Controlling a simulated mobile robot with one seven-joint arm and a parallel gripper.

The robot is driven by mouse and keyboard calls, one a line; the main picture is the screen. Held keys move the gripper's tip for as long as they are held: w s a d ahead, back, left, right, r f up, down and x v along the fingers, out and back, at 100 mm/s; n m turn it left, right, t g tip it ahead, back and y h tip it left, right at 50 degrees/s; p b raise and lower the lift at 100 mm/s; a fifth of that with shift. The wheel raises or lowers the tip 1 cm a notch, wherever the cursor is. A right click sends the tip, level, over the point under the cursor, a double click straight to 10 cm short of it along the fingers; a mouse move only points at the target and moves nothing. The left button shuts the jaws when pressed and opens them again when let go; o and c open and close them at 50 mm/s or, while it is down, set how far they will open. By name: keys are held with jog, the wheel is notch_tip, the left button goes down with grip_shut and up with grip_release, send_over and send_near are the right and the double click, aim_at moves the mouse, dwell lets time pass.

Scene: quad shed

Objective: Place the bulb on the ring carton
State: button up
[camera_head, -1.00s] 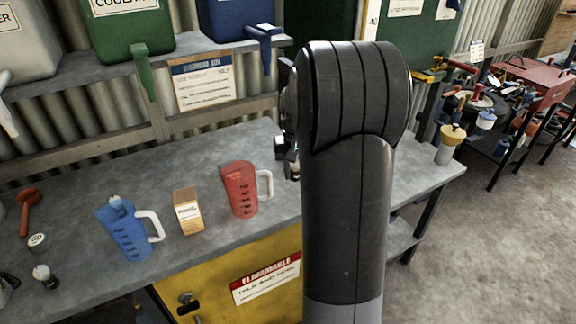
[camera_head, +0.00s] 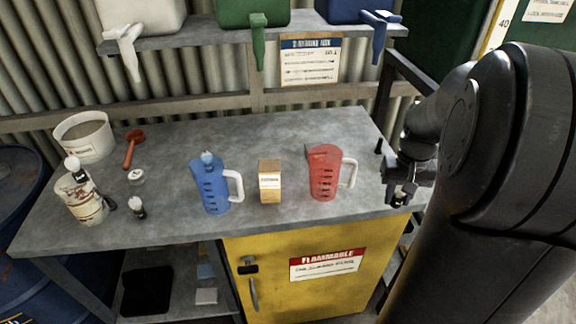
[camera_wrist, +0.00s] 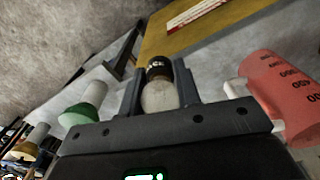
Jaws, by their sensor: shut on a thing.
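My gripper (camera_head: 397,192) is at the right end of the workbench, to the right of the red jug. In the wrist view my gripper (camera_wrist: 158,88) is shut on a bulb (camera_wrist: 160,94) with a pale, frosted body and a dark base. In the head view the bulb is mostly hidden by the gripper. The ring carton (camera_head: 270,182), a small upright tan box with a white label, stands on the bench between the blue and red jugs. Its top looks bare. The carton does not show in the wrist view.
The blue jug (camera_head: 210,184) stands left of the carton and the red jug (camera_head: 325,172) right of it, handles to the right. The red jug lies between gripper and carton. A small dark-based bulb-like item (camera_head: 137,207) and a tub (camera_head: 84,138) are farther left. Bench (camera_head: 245,134) behind is clear.

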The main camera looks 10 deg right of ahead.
jog(key=w+a+r+n, duration=0.5)
jog(key=a+r+n, duration=0.15)
jog(key=a, duration=0.25)
jog(key=w+a+r+n, duration=0.6)
jog(key=a+r, duration=0.2)
jog(key=a, duration=0.1)
send_over(269, 165)
jog(key=f, duration=0.6)
jog(key=shift+d, duration=0.2)
jog(key=shift+a+f, duration=0.25)
jog(key=shift+f, duration=1.95)
jog(key=o, duration=1)
jog(key=shift+f, duration=0.1)
